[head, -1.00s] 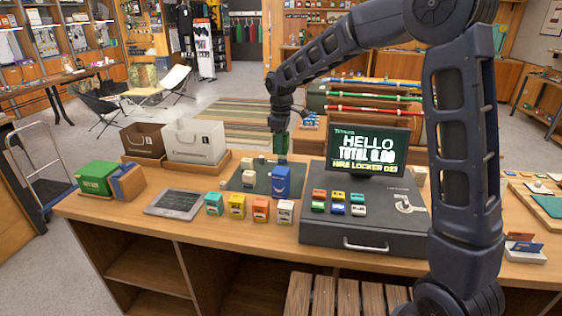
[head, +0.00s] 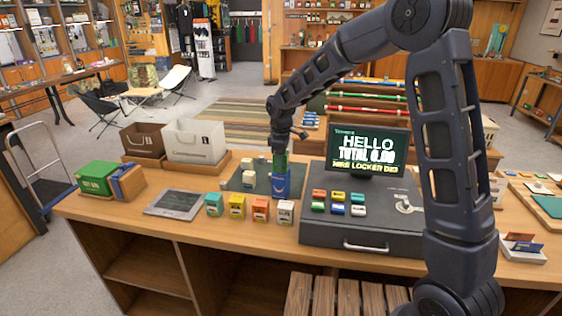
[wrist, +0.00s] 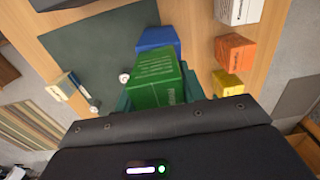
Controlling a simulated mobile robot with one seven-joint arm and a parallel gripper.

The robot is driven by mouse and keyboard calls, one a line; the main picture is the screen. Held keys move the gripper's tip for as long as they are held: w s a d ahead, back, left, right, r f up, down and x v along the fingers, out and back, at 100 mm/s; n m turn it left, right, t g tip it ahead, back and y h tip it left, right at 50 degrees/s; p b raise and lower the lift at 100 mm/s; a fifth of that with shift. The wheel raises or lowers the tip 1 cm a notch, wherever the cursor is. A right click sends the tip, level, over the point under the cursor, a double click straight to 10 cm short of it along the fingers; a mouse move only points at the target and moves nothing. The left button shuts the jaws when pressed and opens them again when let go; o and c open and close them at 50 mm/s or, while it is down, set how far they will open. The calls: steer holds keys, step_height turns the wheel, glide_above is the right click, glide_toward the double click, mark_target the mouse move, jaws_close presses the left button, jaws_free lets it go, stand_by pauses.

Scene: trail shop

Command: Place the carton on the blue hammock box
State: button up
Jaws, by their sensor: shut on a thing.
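The green carton (head: 280,161) is in my gripper (head: 280,150), which points down over the counter. The blue hammock box (head: 281,187) stands upright on the dark green mat, directly below the carton in the head view. The carton hides the top of the blue box there; I cannot tell whether the two touch. In the wrist view, the green carton (wrist: 155,86) sits between the fingers of my gripper (wrist: 160,97), with part of the blue box (wrist: 158,40) showing beyond it.
A row of small boxes, teal (head: 214,204), yellow (head: 237,206), orange (head: 260,209) and white (head: 284,212), stands in front of the mat (head: 247,182). The cash register (head: 362,226) is to the right. Small cream blocks (head: 249,178) stand on the mat's left part.

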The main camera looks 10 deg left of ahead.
steer(key=shift+f, duration=0.15)
steer(key=o, duration=1.1)
steer(key=shift+o, duration=0.2)
step_height(320, 180, up, 12)
steer(key=shift+r, duration=0.2)
steer(key=shift+d, duration=0.1)
